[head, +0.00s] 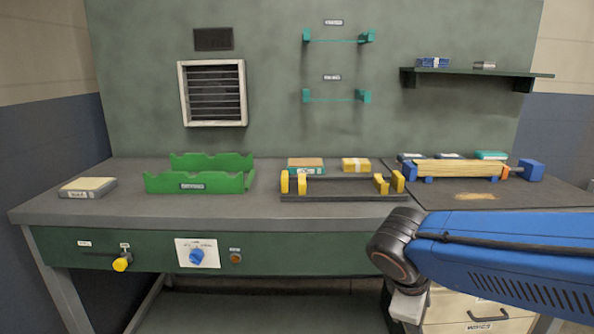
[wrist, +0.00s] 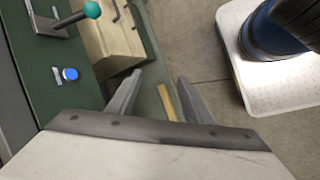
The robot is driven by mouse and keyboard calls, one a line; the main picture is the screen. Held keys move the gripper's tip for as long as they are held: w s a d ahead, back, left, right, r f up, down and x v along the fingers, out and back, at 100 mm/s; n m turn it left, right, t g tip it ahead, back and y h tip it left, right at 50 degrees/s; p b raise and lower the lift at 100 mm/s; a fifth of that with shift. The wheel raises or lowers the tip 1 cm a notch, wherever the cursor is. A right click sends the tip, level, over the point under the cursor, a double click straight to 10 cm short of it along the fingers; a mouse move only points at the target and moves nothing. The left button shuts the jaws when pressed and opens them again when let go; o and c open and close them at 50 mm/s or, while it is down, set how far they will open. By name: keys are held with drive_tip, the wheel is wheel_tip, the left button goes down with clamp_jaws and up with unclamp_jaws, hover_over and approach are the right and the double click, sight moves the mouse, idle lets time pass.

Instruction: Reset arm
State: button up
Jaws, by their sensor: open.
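My blue arm (head: 510,255) reaches in from the right in the head view, in front of the bench's front edge. Its dark wrist joint hangs low before the drawers, and my gripper's fingers are not seen there. In the wrist view my gripper (wrist: 157,90) has its two grey fingers spread apart. A narrow tan strip (wrist: 167,102) shows between the fingers, seemingly beyond them; I cannot tell what it is. Nothing appears to be gripped.
The bench (head: 240,210) carries a green cradle (head: 200,182), a black rack with yellow posts (head: 340,188), and a blue clamp holding wood (head: 460,169). Knobs and switches line its front. Drawers (head: 480,308) stand below my arm. The wrist view shows a teal-knobbed lever (wrist: 91,9).

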drive_tip(key=s+d+m+t+y, duration=0.1)
drive_tip(key=s+d+m+y, duration=0.2)
drive_tip(key=s+m, duration=0.5)
drive_tip(key=m+y, duration=0.1)
drive_tip(key=m, duration=0.2)
drive_tip(key=shift+d+r+t+y, duration=0.3)
drive_tip(key=shift+t, duration=0.1)
drive_tip(key=shift+a, duration=0.1)
idle(0.4)
